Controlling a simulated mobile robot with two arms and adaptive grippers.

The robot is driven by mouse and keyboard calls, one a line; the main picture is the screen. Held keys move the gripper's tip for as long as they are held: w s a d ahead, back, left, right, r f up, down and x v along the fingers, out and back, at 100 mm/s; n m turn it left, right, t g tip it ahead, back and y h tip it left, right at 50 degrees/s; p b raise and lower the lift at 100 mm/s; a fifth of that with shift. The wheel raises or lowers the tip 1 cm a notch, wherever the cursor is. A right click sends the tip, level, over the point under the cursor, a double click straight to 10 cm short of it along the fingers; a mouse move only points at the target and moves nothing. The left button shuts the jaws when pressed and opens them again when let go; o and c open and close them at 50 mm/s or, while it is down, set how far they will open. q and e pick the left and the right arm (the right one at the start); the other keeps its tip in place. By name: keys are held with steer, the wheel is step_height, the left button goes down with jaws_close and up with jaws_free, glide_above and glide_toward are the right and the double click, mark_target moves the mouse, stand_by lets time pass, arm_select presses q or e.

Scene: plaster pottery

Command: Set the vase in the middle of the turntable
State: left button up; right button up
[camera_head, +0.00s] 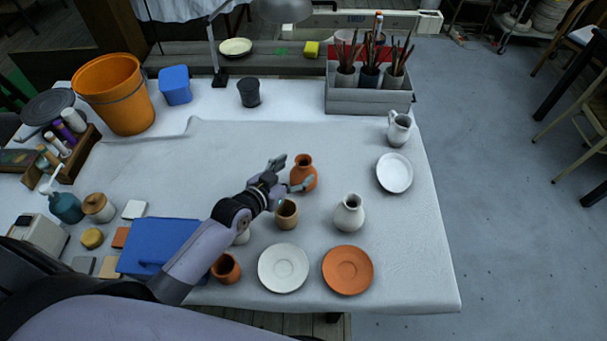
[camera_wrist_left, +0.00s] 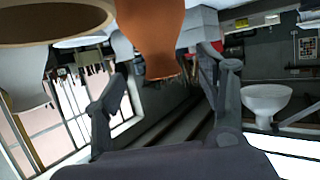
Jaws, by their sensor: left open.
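A terracotta vase (camera_head: 304,170) stands upright near the middle of the white-covered table. A white vase (camera_head: 349,214) stands nearer, to its right. A dark round disc (camera_head: 48,107), which looks like the turntable, is at the far left of the table; its top looks bare. My left gripper (camera_head: 290,174) is open beside the terracotta vase, its fingers spread on either side of it. In the left wrist view the terracotta vase (camera_wrist_left: 150,38) appears between the open fingers (camera_wrist_left: 162,92); I cannot tell whether they touch it. My right gripper is out of view.
A tan cup (camera_head: 287,214) stands close under my left wrist. A white saucer (camera_head: 284,268), terracotta saucer (camera_head: 348,270) and blue box (camera_head: 155,247) are nearer.

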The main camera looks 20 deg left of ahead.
mark_target(299, 168)
arm_select(q)
steer(key=p+x, duration=0.1)
steer(key=x, duration=0.4)
steer(key=shift+w, duration=0.15)
steer(key=shift+a, duration=0.1)
steer(key=shift+c, duration=0.3)
jaws_close()
stand_by(0.4)
